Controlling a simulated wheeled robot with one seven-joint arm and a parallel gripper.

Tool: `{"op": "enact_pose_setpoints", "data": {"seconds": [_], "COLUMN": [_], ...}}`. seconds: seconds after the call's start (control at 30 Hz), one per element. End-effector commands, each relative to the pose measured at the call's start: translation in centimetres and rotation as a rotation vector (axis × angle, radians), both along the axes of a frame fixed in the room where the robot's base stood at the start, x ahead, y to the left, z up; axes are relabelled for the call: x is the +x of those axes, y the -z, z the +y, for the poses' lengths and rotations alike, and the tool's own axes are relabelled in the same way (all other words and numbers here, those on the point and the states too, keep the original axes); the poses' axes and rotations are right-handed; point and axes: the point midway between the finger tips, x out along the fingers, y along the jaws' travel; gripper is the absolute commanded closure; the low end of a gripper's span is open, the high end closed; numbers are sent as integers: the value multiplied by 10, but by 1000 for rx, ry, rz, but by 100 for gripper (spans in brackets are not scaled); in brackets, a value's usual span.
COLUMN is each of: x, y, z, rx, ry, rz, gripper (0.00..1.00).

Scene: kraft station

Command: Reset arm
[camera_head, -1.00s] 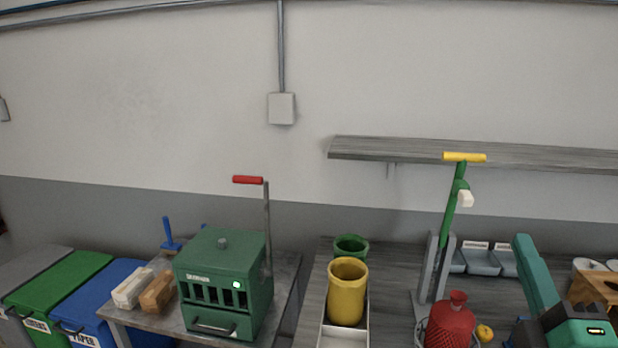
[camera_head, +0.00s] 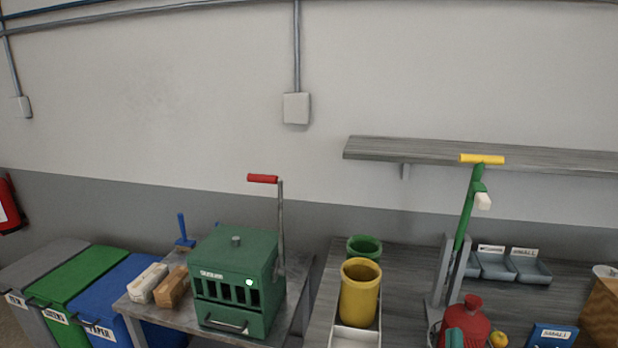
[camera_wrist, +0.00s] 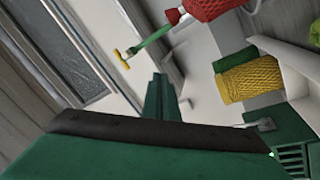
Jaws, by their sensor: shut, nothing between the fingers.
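My gripper (camera_wrist: 160,95) shows in the wrist view as narrow dark green fingers, together and empty, beyond the broad green and black wrist body. The fingers are clear of the yellow pot (camera_wrist: 250,78) and the green lever with a yellow handle (camera_wrist: 145,45). In the head view, a small teal piece, probably part of my arm (camera_head: 455,338), shows at the bottom edge in front of the red bottle (camera_head: 470,318). My gripper cannot be made out there.
A green slotted box (camera_head: 236,270) with a red-handled lever stands on the left table. Bins (camera_head: 75,275) are far left.

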Motion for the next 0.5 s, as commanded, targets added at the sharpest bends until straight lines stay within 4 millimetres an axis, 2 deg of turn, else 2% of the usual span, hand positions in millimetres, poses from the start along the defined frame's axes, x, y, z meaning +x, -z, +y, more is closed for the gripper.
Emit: {"op": "enact_pose_setpoints", "data": {"seconds": [0.03, 0.1, 0.27, 0.5], "x": [-1, -5, -19, -56], "y": [21, 44, 94, 161], "z": [13, 28, 64, 118], "rx": [52, 118, 261, 444], "ry": [-14, -29, -58, -97], "rz": [8, 11, 27, 64], "gripper": [100, 100, 100, 100]}}
